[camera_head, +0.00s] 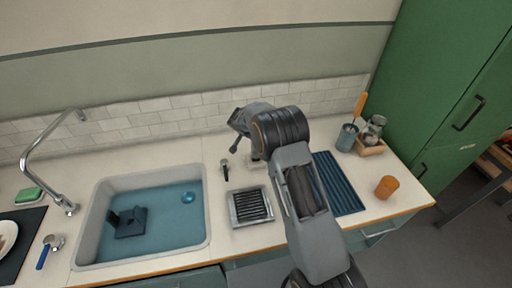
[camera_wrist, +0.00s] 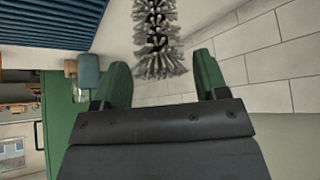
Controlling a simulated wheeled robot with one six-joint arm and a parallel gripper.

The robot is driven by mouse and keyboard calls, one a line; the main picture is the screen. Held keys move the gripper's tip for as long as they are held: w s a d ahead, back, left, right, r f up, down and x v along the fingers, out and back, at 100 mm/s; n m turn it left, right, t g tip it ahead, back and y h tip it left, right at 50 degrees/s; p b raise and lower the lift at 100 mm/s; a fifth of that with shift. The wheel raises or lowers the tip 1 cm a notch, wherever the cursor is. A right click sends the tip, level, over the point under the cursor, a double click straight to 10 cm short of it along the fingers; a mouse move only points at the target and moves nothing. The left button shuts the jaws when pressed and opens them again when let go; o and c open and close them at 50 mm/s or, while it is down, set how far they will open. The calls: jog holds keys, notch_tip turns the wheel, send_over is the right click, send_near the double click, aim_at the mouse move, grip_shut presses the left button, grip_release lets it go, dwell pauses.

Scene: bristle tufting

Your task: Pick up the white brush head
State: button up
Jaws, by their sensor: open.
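My gripper (camera_wrist: 158,75) shows in the wrist view with its two green fingers spread apart and nothing between them. A brush head with grey bristles (camera_wrist: 158,38) is just past the fingertips, roughly in line with the gap and apart from both fingers. Its body is mostly hidden by the bristles, so I cannot tell its colour there. In the head view, my gripper (camera_head: 236,140) hangs over the back of the counter, near the tiled wall. A small pale object (camera_head: 254,161) shows partly behind my arm; I cannot tell if it is the white brush head.
The sink (camera_head: 95,225) with blue water is at the left. A metal tray with dark slats (camera_head: 240,220) and a blue ribbed mat (camera_head: 340,187) lie on the counter. An orange cup (camera_head: 386,187) and a blue-grey cup (camera_head: 346,138) stand at the right. The tiled wall (camera_wrist: 265,50) is close.

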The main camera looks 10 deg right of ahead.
jog(key=shift+x, duration=0.8)
grip_shut()
